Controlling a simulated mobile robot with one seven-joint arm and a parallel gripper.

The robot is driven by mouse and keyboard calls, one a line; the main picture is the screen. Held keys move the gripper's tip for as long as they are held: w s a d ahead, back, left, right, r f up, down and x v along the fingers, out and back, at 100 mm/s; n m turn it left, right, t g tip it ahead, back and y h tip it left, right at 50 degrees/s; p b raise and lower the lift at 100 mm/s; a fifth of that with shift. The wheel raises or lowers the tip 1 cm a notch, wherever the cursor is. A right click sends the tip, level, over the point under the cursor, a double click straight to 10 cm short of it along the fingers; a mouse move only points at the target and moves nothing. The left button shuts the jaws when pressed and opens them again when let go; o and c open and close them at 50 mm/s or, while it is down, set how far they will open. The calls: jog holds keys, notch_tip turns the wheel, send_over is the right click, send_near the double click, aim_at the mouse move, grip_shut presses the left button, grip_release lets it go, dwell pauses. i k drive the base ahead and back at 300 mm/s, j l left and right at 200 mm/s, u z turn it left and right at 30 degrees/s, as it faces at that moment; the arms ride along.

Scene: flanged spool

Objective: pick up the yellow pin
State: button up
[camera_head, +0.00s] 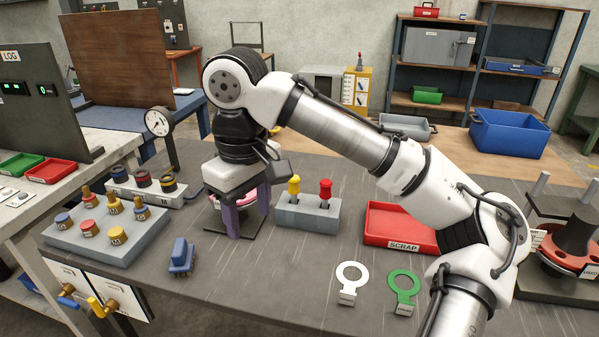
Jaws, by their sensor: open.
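The yellow pin (294,186) stands upright in a grey block (308,214), to the left of a red pin (325,189) in the same block. My gripper (248,222) points down just left of the block, with its two purple-grey fingers spread apart. It is not on the yellow pin. A reddish round piece (216,200) shows partly behind and between the fingers; the fingers hide most of it, and I cannot tell whether they touch it.
A red scrap tray (390,240) lies right of the block. A white ring tag (351,275) and a green ring tag (404,287) lie in front. A blue brush-like item (181,257) and a grey block with several knobs (105,238) are at left. A dial gauge (158,122) stands behind.

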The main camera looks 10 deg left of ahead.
aim_at(293, 189)
jog(key=i, duration=1)
